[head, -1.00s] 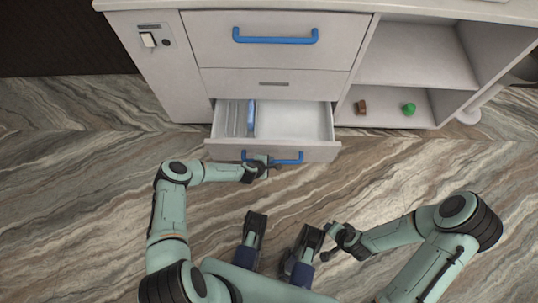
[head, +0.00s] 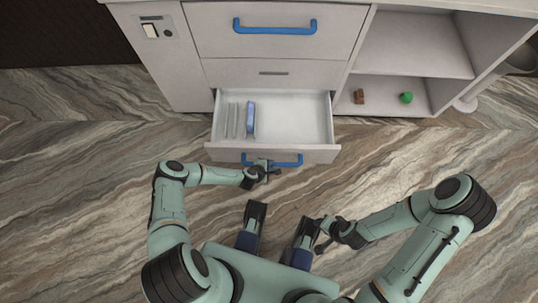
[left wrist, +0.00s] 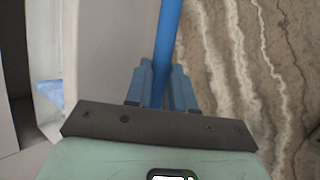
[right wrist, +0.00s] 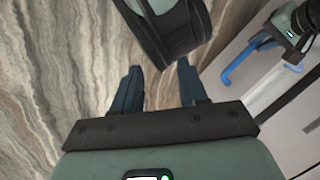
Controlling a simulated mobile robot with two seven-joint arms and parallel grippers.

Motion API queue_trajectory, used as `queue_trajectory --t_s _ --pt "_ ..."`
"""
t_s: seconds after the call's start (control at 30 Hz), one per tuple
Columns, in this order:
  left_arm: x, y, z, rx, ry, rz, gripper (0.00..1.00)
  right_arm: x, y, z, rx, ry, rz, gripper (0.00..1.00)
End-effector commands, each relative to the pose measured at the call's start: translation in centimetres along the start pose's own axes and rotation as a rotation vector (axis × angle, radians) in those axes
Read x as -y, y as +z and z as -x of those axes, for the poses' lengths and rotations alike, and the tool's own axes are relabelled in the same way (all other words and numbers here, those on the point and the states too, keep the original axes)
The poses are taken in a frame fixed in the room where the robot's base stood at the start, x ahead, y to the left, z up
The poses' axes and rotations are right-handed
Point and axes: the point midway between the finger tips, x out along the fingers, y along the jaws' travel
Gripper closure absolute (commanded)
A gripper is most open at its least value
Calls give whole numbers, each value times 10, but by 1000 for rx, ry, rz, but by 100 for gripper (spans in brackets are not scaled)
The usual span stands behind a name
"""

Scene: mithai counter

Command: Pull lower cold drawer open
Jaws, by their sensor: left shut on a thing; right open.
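The lower drawer (head: 290,155) stands pulled out from the white counter, its white inside showing. Its blue bar handle (head: 287,161) is on the drawer front. My right gripper (head: 322,232) hangs over the floor, away from the drawer. In the right wrist view its fingers (right wrist: 158,90) are apart with nothing between them.
Inside the drawer lie a blue packet (head: 250,117) and pale upright pieces (head: 232,121) at the left. An upper drawer with a blue handle (head: 275,27) is closed. An open shelf at right holds a brown item (head: 359,96) and a green item (head: 406,98).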

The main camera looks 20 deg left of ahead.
Motion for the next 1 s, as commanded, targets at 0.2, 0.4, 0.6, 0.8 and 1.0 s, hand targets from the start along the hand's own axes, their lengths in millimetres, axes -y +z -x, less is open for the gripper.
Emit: queue_trajectory --t_s 0.2,0.4,0.6,0.8,1.0 --pt "0 -1 0 -2 1 0 52 0 0 0 0 0 0 57" --pt "0 -1 0 -1 1 0 52 0 0 0 -1 0 0 57" --pt "-1 0 11 0 0 -1 52 2 5 6 15 -1 1 57" --pt "-3 -1 52 -2 1 1 52 9 29 25 84 -5 8 57" --pt "-2 0 96 -2 1 0 52 14 52 42 152 -7 12 57"
